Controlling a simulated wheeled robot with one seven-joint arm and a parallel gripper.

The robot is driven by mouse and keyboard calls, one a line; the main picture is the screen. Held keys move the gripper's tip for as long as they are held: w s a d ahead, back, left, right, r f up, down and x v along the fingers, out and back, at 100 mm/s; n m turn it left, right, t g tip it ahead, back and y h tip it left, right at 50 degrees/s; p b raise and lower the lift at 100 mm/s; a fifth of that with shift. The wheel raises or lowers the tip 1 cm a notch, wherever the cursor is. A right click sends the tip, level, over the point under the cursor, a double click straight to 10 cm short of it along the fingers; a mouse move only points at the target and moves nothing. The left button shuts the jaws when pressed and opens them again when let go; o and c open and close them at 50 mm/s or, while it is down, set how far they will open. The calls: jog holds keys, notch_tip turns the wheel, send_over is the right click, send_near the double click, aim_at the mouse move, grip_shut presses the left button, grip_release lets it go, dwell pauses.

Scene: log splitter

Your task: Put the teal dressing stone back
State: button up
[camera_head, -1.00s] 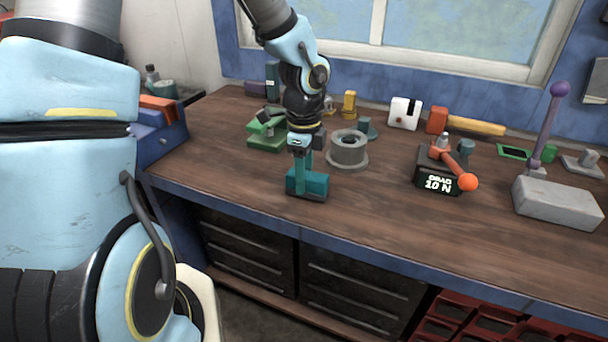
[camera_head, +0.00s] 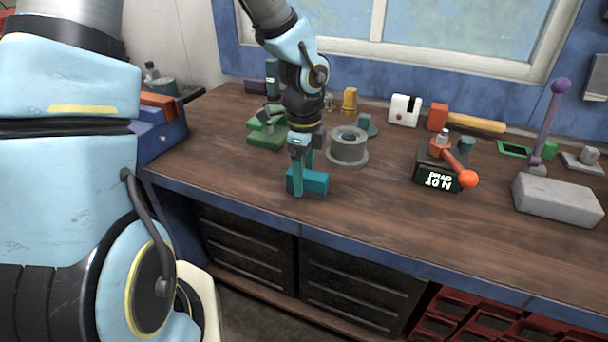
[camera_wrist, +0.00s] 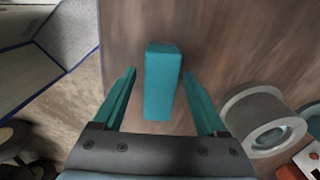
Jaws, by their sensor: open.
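The teal dressing stone (camera_head: 316,183) is a plain block lying on the wooden bench near its front edge. My gripper (camera_head: 303,178) is over it, pointing down, with one teal finger in front of the stone. In the wrist view the stone (camera_wrist: 162,85) lies between the two spread teal fingers of my gripper (camera_wrist: 158,76), with a gap showing on each side. The fingers are open and do not grip it. The stone's underside is hidden.
A grey ring-shaped part (camera_head: 348,147) stands close at the right, and a green fixture (camera_head: 266,133) behind at the left. A black display box with an orange-knobbed lever (camera_head: 437,170) stands further right. The bench front between stone and box is clear.

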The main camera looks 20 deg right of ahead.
aim_at(306, 173)
jog(key=shift+f+b, duration=0.15)
jog(key=shift+b, duration=0.15)
notch_tip(306, 173, up, 11)
jog(key=shift+s+d, duration=0.15)
jog(key=shift+d, duration=0.05)
